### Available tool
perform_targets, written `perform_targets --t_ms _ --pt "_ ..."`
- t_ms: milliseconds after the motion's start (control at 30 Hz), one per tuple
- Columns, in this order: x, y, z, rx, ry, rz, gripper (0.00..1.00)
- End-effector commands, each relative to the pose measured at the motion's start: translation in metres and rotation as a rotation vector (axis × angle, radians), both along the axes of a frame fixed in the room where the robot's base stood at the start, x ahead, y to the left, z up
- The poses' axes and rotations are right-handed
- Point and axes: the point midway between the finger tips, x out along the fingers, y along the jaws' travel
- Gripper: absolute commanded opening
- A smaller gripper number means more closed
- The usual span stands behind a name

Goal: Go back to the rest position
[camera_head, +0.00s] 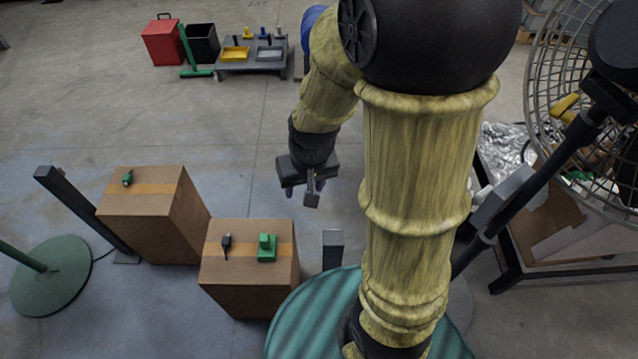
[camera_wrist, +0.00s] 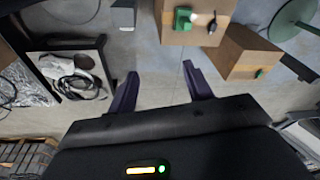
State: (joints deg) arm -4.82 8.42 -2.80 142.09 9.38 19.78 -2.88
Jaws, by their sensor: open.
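My gripper (camera_head: 307,190) hangs at the end of my arm, in the air behind the two cardboard boxes in the head view. In the wrist view my gripper (camera_wrist: 160,88) has its two dark fingers spread wide, with only floor between them. It is open and empty. My upper arm in its yellowish cover fills the middle right of the head view and hides part of the floor behind it.
A front cardboard box (camera_head: 248,283) holds a green block (camera_head: 267,247) and a small black connector (camera_head: 226,244). A second box (camera_head: 150,205) bears a green connector (camera_head: 127,179). A grey low table (camera_head: 252,66) stands far back. A caged fan (camera_head: 570,90) is at right.

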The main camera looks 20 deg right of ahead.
Motion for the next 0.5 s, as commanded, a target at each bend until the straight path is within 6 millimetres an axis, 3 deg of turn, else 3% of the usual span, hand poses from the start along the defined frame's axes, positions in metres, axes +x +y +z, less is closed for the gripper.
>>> perform_targets --t_ms 33,200,500 --pt "-0.009 -0.008 0.01 -0.017 -0.024 0.014 0.51" --pt "-0.027 -0.021 0.024 -0.062 -0.06 0.051 0.51" --pt "-0.028 -0.022 0.025 -0.068 -0.061 0.056 0.51"
